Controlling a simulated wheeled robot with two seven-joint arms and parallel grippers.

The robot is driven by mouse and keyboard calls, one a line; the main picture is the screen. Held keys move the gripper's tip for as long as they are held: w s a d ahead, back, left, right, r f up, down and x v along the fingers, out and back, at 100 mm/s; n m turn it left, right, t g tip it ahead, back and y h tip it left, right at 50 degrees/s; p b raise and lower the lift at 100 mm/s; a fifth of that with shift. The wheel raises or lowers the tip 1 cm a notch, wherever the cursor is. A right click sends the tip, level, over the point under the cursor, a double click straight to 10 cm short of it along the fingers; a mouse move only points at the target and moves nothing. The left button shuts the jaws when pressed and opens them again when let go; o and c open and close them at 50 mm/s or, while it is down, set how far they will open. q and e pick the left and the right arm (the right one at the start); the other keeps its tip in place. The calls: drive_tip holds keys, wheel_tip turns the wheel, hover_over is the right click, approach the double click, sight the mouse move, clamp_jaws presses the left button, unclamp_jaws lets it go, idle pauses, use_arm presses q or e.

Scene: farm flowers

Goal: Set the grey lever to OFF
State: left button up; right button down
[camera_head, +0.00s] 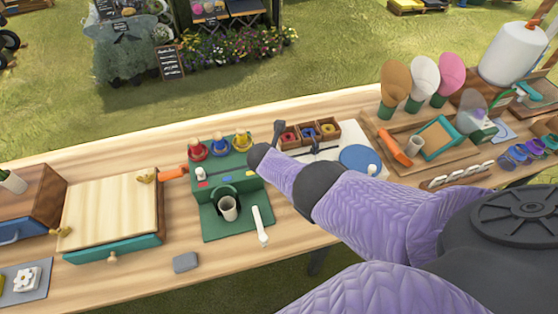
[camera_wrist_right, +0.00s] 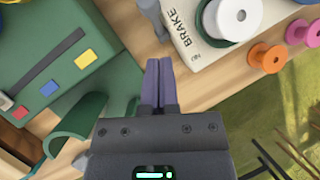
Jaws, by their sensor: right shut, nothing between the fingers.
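In the right wrist view, a grey lever-like piece (camera_wrist_right: 152,14) stands at the top edge, beside a pale box (camera_wrist_right: 192,52) marked BRAKE. Only its lower part shows. A smaller marking, partly covered, sits near the box's lower corner. My right gripper (camera_wrist_right: 159,64) is shut and empty, its tips just below the grey piece; I cannot tell whether they touch it. In the head view my right arm reaches in from the right to a dark end (camera_head: 260,153) beside the green stand (camera_head: 206,184); the fingers are hidden there. My left gripper is not in view.
A wooden box (camera_head: 112,205) stands left. A white spool (camera_wrist_right: 232,17) sits on the BRAKE box, with an orange spool (camera_wrist_right: 269,58) beside it. A grey block (camera_head: 185,262) lies near the front edge.

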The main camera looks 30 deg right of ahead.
use_arm(q)
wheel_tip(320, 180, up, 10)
drive_tip(key=p, duration=0.8)
use_arm(e)
drive_tip(key=w+v, duration=0.1)
drive_tip(key=v, duration=0.9)
drive_tip(key=shift+r, duration=0.6)
drive_tip(key=shift+w+a, duration=0.1)
drive_tip(key=shift+a, duration=0.05)
